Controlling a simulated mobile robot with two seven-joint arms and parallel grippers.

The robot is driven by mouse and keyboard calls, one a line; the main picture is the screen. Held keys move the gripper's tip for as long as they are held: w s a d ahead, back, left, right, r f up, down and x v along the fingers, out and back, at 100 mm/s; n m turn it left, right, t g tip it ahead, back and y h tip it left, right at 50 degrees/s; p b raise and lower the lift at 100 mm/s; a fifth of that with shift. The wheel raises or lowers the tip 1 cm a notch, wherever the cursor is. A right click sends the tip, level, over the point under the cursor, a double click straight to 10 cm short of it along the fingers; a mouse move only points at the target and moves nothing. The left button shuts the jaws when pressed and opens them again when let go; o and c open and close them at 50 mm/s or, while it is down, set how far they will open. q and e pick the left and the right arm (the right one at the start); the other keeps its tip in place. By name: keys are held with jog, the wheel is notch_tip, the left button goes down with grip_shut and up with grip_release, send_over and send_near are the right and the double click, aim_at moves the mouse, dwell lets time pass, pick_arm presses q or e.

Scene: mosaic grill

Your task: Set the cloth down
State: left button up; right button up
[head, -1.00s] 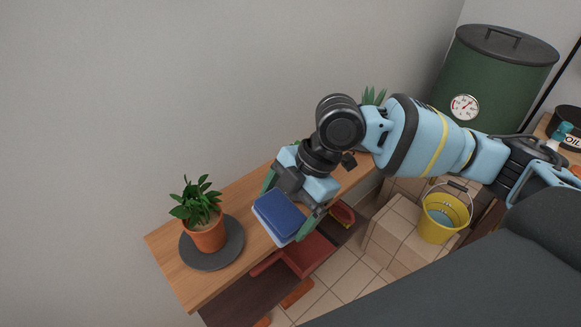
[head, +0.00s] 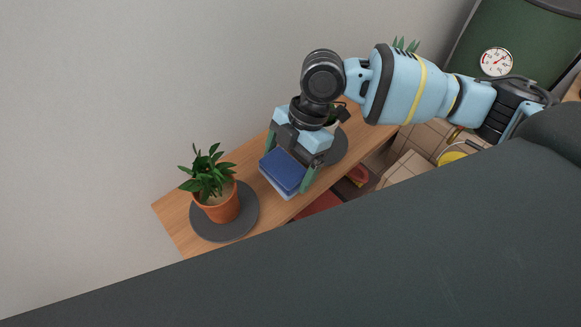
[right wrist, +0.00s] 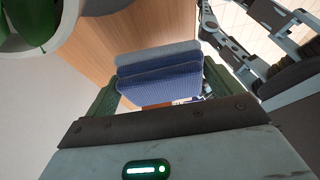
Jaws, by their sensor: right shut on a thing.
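My right gripper (head: 284,174) is shut on a folded blue cloth (head: 281,182). The cloth has dark blue and paler blue layers. In the head view it appears over the wooden shelf (head: 176,214), between the potted plant and a second round mat. I cannot tell whether it touches the wood. In the right wrist view the cloth (right wrist: 160,72) lies between the two green fingers, with wood behind it. My left gripper is not in view.
A plant in an orange pot (head: 224,209) stands on a dark round mat (head: 245,224) at left. Another dark mat (head: 338,152) lies behind my gripper. A yellow bucket (head: 455,154) and a green drum (head: 490,35) are at right. A red object (head: 318,204) is below the shelf.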

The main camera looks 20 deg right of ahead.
aim_at(288, 174)
jog(key=shift+f, duration=2.1)
jog(key=shift+f, duration=0.1)
jog(key=o, duration=0.6)
jog(key=v, duration=1.2)
